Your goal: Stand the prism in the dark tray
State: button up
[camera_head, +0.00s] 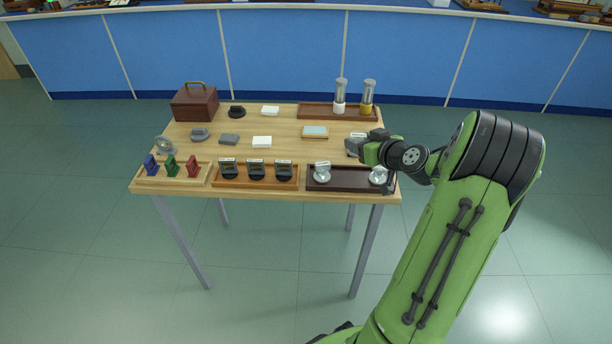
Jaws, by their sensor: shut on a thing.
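The dark tray (350,184) lies at the front right of the wooden table. A small pale piece on a round base (322,173) stands in its left part, and a similar one (379,176) stands in its right part, with bare tray between them. My gripper (357,146) is over the table just behind the dark tray, shut on a small grey thing, which looks to be the prism (353,142). The jaws partly hide it, and its exact shape and tilt are too small to tell.
An orange-brown tray (256,184) with dark labelled pieces and a light tray (175,181) with coloured pieces stand to the left. Behind are a wooden box (195,104), a framed plate (315,132) and a reddish tray (320,111) with two cylinders. The table's right edge is near my gripper.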

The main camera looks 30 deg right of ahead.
jog(key=f+b, duration=0.1)
jog(key=f, duration=0.4)
jog(key=f+b, duration=0.2)
jog(key=f, duration=0.3)
jog(key=shift+w+a+f, duration=0.1)
jog(key=shift+w+a, duration=0.1)
jog(key=o, duration=0.6)
jog(key=shift+f+b, duration=0.1)
jog(key=shift+b, duration=0.25)
jog(key=shift+o, duration=1)
